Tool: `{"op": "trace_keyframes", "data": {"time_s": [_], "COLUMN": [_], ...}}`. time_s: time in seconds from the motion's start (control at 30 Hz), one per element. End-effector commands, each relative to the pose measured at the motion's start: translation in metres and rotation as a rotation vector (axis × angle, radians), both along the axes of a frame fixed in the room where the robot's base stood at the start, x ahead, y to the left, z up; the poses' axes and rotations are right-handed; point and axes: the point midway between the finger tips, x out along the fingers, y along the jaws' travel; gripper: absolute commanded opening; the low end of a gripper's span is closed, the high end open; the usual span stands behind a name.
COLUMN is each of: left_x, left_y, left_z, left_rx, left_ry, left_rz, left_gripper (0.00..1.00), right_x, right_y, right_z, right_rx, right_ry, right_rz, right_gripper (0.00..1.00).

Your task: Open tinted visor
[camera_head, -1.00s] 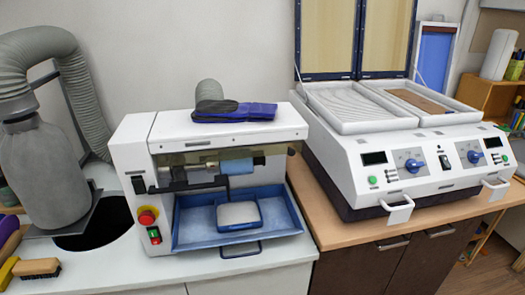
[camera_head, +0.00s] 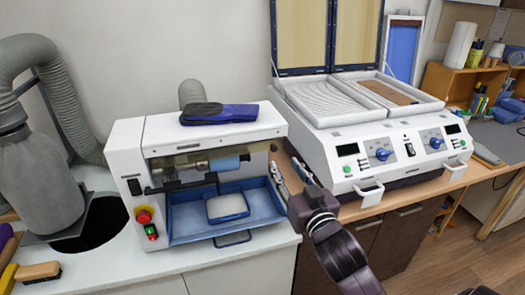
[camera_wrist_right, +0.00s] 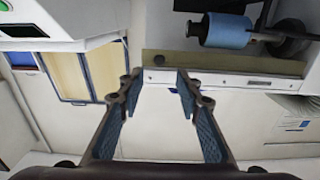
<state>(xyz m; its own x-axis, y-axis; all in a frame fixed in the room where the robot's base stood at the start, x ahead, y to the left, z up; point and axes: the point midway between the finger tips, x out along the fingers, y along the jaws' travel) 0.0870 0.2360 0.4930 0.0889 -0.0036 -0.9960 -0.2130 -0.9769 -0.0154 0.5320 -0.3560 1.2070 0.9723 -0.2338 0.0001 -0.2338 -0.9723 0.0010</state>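The tinted visor (camera_head: 172,161) is a brownish see-through strip along the front of the white grinding machine (camera_head: 130,150), under its top edge and in front of the roller. It looks lowered. In the right wrist view, which looks upside down, the visor (camera_wrist_right: 205,63) is a tan band beside the blue roller (camera_wrist_right: 228,32). My right gripper (camera_head: 287,170) is at the machine's right front corner, near the visor's right end. Its fingers (camera_wrist_right: 157,86) are apart with nothing between them; contact with the visor does not show. My left gripper is not in view.
Dark blue insoles (camera_head: 220,114) lie on top of the machine. A blue tray (camera_head: 180,222) sits below the roller. A white press (camera_head: 340,150) with raised lids stands close on the right. A grey hose and canister (camera_head: 40,180) stand at the left.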

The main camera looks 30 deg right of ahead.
Motion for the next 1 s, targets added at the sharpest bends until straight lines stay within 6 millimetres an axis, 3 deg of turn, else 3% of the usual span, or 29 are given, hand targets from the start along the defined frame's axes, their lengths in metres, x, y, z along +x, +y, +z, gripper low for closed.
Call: {"op": "trace_keyframes", "data": {"time_s": [0.53, 1.0], "left_x": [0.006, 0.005], "left_y": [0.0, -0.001], "left_z": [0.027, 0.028], "left_rx": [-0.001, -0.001], "left_ry": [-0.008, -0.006], "left_rz": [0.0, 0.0], "left_gripper": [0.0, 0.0], "right_x": [0.064, 0.074], "right_y": [-0.015, -0.018], "right_z": [0.003, 0.001], "right_rx": [0.0, 0.0], "right_ry": [-0.001, -0.001], "right_rz": [0.0, 0.001], "right_gripper": [0.32, 0.31]}}
